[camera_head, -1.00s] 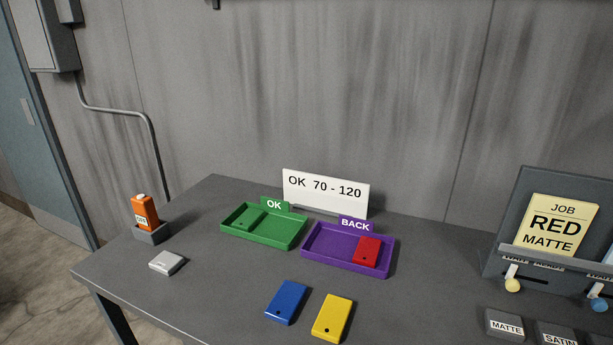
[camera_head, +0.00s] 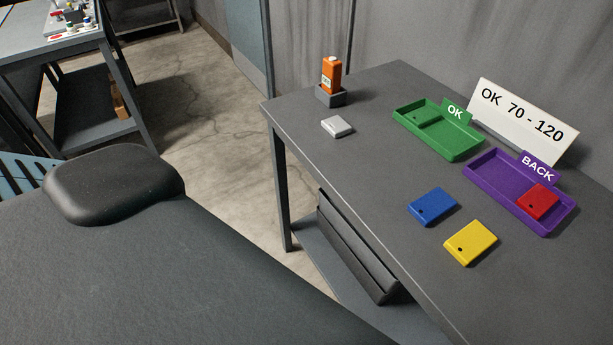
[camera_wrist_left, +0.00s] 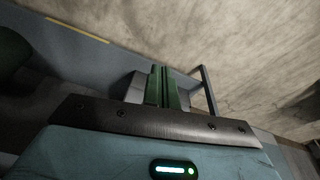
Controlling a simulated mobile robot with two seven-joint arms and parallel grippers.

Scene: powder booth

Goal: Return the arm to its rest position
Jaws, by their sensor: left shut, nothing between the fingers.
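My left gripper (camera_wrist_left: 162,88) shows in the left wrist view. Its two green fingers are together with nothing between them, in front of a grey surface and the concrete floor. Neither gripper shows in the head view. On the grey table (camera_head: 375,175) in the head view stand a green OK tray (camera_head: 462,142) with a green plate (camera_head: 428,113) in it and a purple BACK tray (camera_head: 497,177) with a red plate (camera_head: 538,202) in it. A blue plate (camera_head: 432,207) and a yellow plate (camera_head: 470,243) lie in front of them.
An orange device (camera_head: 331,77) stands in a grey holder near the far left corner, beside a small light block (camera_head: 337,127). A white sign (camera_head: 520,118) stands behind the trays. Another table (camera_head: 45,48) is at the upper left, with open floor (camera_head: 200,120) between.

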